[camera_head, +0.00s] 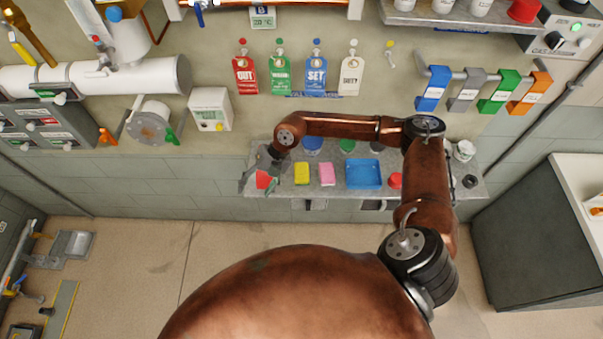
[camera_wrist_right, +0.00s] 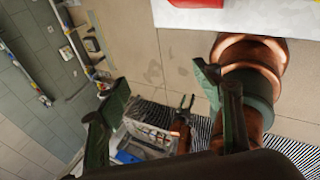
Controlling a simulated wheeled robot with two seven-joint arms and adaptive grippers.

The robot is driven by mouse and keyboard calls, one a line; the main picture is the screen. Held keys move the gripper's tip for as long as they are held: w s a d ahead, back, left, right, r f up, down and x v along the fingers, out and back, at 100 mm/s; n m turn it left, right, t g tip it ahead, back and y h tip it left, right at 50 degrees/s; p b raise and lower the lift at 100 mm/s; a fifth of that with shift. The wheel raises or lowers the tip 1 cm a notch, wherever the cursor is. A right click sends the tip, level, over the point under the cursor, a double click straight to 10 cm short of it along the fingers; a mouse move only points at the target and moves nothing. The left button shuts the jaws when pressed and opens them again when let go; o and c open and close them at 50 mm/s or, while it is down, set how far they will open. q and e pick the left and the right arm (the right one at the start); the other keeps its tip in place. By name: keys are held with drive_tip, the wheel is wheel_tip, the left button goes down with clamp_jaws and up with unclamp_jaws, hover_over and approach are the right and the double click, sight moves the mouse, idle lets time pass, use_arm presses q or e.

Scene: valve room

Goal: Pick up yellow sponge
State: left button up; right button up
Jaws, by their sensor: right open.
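The yellow sponge (camera_head: 302,174) lies on the grey shelf along the far wall, in the head view. My right gripper (camera_head: 257,174) is left of the sponge, apart from it, near the left end of the shelf. In the right wrist view its two green-grey fingers (camera_wrist_right: 165,100) stand wide apart with nothing between them. The sponge does not show in that view. A small copper part with dark prongs (camera_wrist_right: 185,108) shows there; it may be my left gripper, but its state is unclear. My left gripper is not in the head view.
A pink sponge (camera_head: 327,174) lies just right of the yellow one, then a blue tray (camera_head: 364,187) and a red object (camera_head: 395,180). Another red piece (camera_head: 264,180) shows by my right gripper. My right forearm passes above the shelf.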

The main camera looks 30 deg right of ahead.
sight(302, 171)
drive_tip(key=d+h, duration=0.2)
drive_tip(key=d, duration=0.4)
drive_tip(key=w+d+m+h, duration=0.1)
drive_tip(key=d+h, duration=0.1)
drive_tip(key=d, duration=0.4)
drive_tip(key=w+d+h, duration=0.1)
drive_tip(key=d+h, duration=0.1)
drive_tip(key=d, duration=0.4)
drive_tip(key=shift+w+d+r+g, duration=0.1)
drive_tip(key=shift+w+r+g, duration=0.1)
drive_tip(key=shift+g, duration=0.1)
drive_tip(key=shift+d+f+m, duration=0.2)
drive_tip(key=shift+d+m, duration=0.05)
drive_tip(key=shift+m, duration=0.05)
drive_tip(key=shift+f+p, duration=0.4)
drive_tip(key=shift+f, duration=0.55)
drive_tip(key=f, duration=0.1)
drive_tip(key=f+p, duration=0.2)
drive_tip(key=f, duration=0.1)
drive_tip(key=shift+s+f, duration=0.1)
drive_tip(key=shift+s, duration=0.25)
drive_tip(key=shift+f, duration=0.55)
drive_tip(key=shift+c, duration=0.7)
drive_tip(key=c, duration=0.8)
